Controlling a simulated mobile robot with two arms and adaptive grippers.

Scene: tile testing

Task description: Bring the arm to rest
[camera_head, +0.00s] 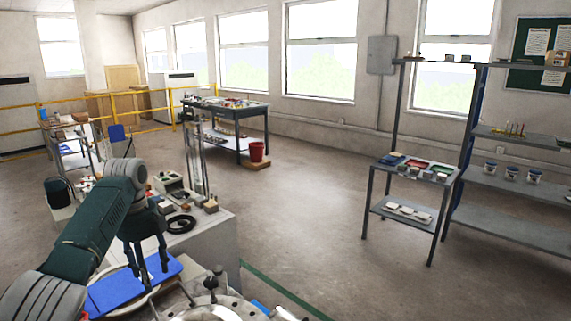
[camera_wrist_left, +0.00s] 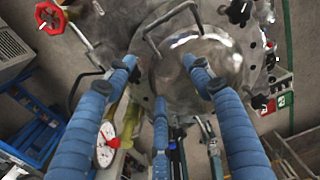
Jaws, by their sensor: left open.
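My left arm comes in from the lower left of the head view, dark green with grey joints. My left gripper (camera_head: 147,272) points downward with its dark fingers spread and nothing between them. It hangs near a blue panel (camera_head: 105,293) and left of a round steel vessel (camera_head: 215,313) at the bottom edge. In the left wrist view the gripper (camera_wrist_left: 160,72) shows blue ribbed fingers spread apart over the vessel's shiny steel lid (camera_wrist_left: 205,62). I cannot tell how far the fingertips are above it. My right arm and gripper are in neither view.
A red valve wheel (camera_wrist_left: 50,17) and a dial gauge (camera_wrist_left: 106,145) sit near the vessel. A bench (camera_head: 215,230) with small items and a black ring (camera_head: 181,224) stands beyond my gripper. A small grey table (camera_head: 420,179) and shelving stand right. The middle floor (camera_head: 310,210) is clear.

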